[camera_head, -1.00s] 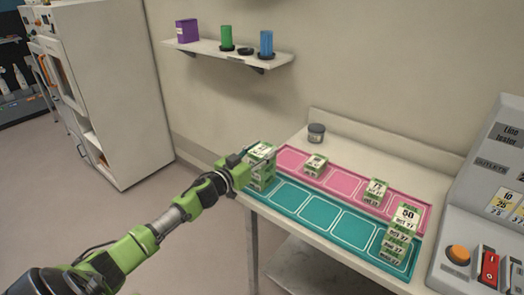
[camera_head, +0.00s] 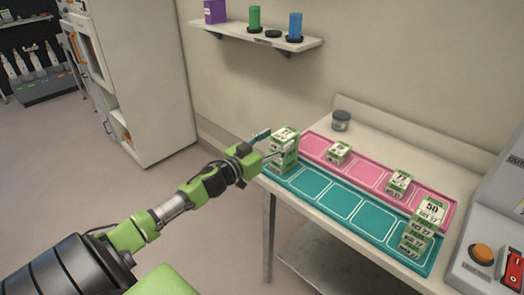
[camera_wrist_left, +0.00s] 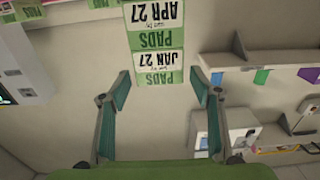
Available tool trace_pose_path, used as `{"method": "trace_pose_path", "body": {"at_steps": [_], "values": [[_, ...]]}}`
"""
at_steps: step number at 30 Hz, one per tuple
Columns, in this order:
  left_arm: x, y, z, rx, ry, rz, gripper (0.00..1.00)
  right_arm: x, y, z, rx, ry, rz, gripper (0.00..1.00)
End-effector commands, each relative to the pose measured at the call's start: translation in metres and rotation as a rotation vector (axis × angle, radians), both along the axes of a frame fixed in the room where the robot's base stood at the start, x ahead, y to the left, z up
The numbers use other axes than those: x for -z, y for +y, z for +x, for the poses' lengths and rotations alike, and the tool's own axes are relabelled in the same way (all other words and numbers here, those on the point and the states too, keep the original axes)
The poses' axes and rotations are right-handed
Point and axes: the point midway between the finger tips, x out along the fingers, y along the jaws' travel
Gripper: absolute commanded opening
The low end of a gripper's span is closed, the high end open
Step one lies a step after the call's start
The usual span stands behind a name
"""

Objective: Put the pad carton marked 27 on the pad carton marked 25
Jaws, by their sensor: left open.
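A stack of green-and-white pad cartons (camera_head: 286,160) stands at the left end of the teal mat. In the left wrist view, upside down, its top carton (camera_wrist_left: 160,68) reads JAN 27, with an APR 27 carton (camera_wrist_left: 157,25) under it. My left gripper (camera_head: 276,143) is open at this stack's left side; in the wrist view its fingertips (camera_wrist_left: 161,88) stand apart, one to each side of the top carton's line. A small carton (camera_head: 338,152) and a short stack that seems marked 75 (camera_head: 399,183) are on the pink mat. I cannot make out a 25.
A taller stack topped by a carton marked 50 (camera_head: 431,210) stands at the teal mat's right end. The teal mat (camera_head: 335,203) is bare between the stacks. A dark jar (camera_head: 341,120) stands behind the pink mat (camera_head: 368,173). A wall shelf (camera_head: 225,31) hangs above.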

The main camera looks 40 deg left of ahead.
Motion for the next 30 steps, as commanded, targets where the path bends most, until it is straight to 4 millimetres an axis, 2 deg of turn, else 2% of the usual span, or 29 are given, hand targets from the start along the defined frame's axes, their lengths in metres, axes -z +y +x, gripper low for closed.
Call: {"method": "trace_pose_path", "body": {"at_steps": [6,12,18,25,28,29,30], "values": [[0.003,0.002,-0.038,0.002,0.003,0.0,0.58,0.008,0.002,0.0,0.0,0.0,0.002,0.58],[0.001,0.004,-0.062,0.001,0.001,-0.001,0.58,0.011,0.002,0.0,0.0,0.0,0.002,0.58],[-0.001,0.005,-0.072,0.001,0.0,0.001,0.58,0.012,0.002,0.0,-0.001,0.0,0.002,0.58],[0.0,0.006,-0.073,-0.001,0.001,0.0,0.58,0.012,0.002,0.0,-0.001,-0.001,0.002,0.58],[0.022,0.015,-0.075,-0.028,0.032,0.0,0.58,0.012,0.002,0.0,-0.001,-0.001,0.002,0.58],[0.035,0.02,-0.076,-0.045,0.051,-0.001,0.58,0.012,0.002,0.0,-0.001,-0.001,0.002,0.58],[0.058,0.028,-0.079,-0.072,0.084,0.002,0.58,0.012,0.001,0.0,-0.001,-0.001,0.002,0.58]]}}
